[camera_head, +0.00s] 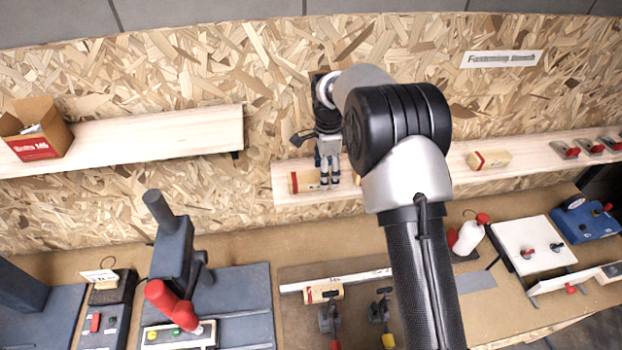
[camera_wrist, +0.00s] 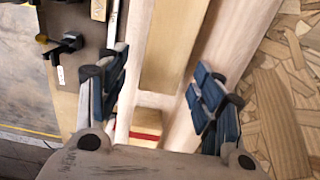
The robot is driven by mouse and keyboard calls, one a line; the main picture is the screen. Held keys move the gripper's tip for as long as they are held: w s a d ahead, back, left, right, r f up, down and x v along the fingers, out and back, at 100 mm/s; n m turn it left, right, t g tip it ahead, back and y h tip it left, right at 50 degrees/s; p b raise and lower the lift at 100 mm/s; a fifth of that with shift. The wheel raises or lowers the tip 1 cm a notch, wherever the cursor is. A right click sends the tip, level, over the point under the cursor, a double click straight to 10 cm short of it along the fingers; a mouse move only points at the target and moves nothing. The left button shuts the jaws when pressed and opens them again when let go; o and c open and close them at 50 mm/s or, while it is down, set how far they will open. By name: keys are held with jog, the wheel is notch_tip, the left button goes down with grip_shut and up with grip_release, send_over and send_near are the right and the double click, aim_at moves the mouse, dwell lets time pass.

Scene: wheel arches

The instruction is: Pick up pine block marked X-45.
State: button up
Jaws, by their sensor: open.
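Several pine blocks with red ends are in view, but I cannot read X-45 on any of them. One pine block (camera_head: 302,181) lies on the right wall shelf. My gripper (camera_head: 329,180) points down over this shelf at the block's right end. In the wrist view, my gripper (camera_wrist: 161,88) is open, its blue-padded fingers to either side of a long pine block (camera_wrist: 172,45), with nothing clamped. A second block with a red band (camera_wrist: 147,122) shows below it, partly hidden by the gripper body. My arm hides the middle of the shelf in the head view.
Another pine block (camera_head: 489,160) lies farther right on the shelf (camera_head: 525,153), and one (camera_head: 324,293) on the bench by the clamps. The chipboard wall stands close behind. A left shelf (camera_head: 170,135) carries a cardboard box (camera_head: 36,130). A red-handled machine (camera_head: 172,250) stands below.

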jog(key=shift+w+f, duration=0.1)
jog(key=shift+f, duration=1.25)
jog(key=shift+c, duration=0.5)
jog(key=c, duration=1)
jog(key=shift+r, duration=0.1)
jog(key=shift+c, duration=0.5)
